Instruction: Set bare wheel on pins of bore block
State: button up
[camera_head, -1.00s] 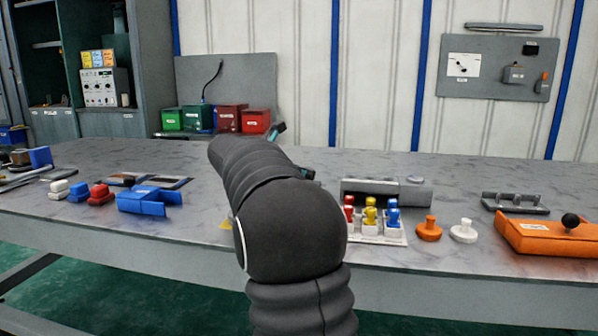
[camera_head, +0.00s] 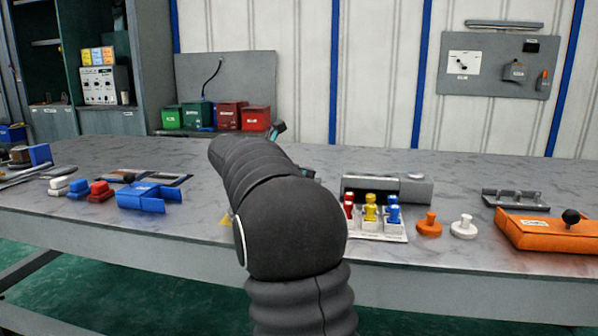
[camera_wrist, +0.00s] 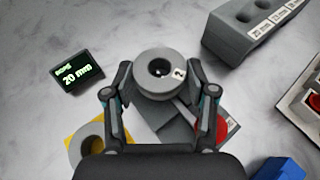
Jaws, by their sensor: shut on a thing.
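A grey wheel (camera_wrist: 163,84) with a round bore and a white tag marked "2" is between the fingers of my gripper (camera_wrist: 160,74) in the wrist view. The gripper is shut on it. A dark grey flat piece (camera_wrist: 179,127) shows beneath the wheel, partly covered. A grey block (camera_wrist: 243,28) with several round holes and millimetre labels lies at the upper right, apart from the wheel. I cannot tell any pins on it. In the head view a grey block (camera_head: 360,189) stands behind the coloured pegs; my arm hides the gripper and wheel there.
A small display (camera_wrist: 77,77) reading 20 mm lies left of the wheel. A grey ring (camera_wrist: 89,141) sits on a yellow piece at lower left. A red disc (camera_wrist: 222,128) and a blue part (camera_wrist: 282,169) are at lower right. An orange case (camera_head: 535,235) stands on the bench's right.

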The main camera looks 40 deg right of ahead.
jog(key=shift+f, duration=0.25)
jog(key=o, duration=1.5)
jog(key=shift+o, duration=0.2)
jog(key=shift+r+p, duration=2.05)
jog(key=shift+r, duration=1.45)
